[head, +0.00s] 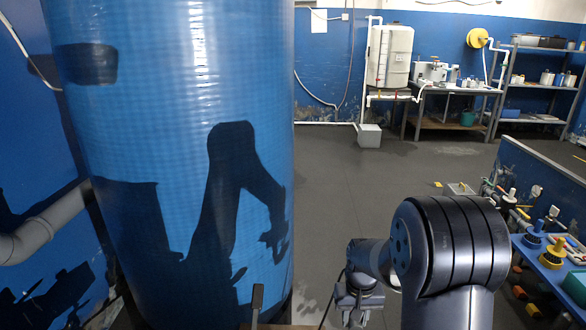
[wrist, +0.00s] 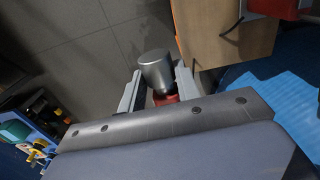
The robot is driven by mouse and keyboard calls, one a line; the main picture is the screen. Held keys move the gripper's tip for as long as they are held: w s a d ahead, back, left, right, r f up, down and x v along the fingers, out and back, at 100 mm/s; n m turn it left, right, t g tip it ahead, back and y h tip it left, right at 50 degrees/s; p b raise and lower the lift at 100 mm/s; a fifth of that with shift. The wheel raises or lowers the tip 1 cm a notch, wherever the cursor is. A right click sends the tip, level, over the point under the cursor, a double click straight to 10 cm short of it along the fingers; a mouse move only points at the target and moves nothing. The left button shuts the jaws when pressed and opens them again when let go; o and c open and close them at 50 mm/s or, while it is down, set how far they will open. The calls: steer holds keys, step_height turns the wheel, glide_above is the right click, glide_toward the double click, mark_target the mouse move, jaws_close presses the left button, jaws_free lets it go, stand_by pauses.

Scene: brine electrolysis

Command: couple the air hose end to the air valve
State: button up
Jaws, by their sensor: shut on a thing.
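My gripper (wrist: 158,92) is shut on a silver metal cylinder with a red part below it, which looks like the air hose end (wrist: 156,72). The fingers are on either side of it in the wrist view. In the head view my gripper (head: 360,297) hangs low right of the big blue tank, and the held piece is too small to make out there. A thin dark line runs down beside the gripper; I cannot tell if it is the hose. I cannot make out the air valve in either view.
The big blue tank (head: 180,130) fills the left of the head view. A wooden box (wrist: 225,35) with a red thing (wrist: 272,8) on it is close right of the gripper. A bench with valves (head: 545,250) stands at right. The grey floor (head: 350,180) behind is open.

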steer(key=r+p, duration=0.4)
steer(key=p, duration=0.1)
steer(key=s+r+p, duration=0.1)
steer(key=p, duration=0.2)
steer(key=shift+r, duration=0.4)
steer(key=r+p, duration=0.1)
steer(key=p, duration=0.2)
steer(key=shift+s+r+p, duration=0.3)
steer(key=shift+r+p, duration=0.05)
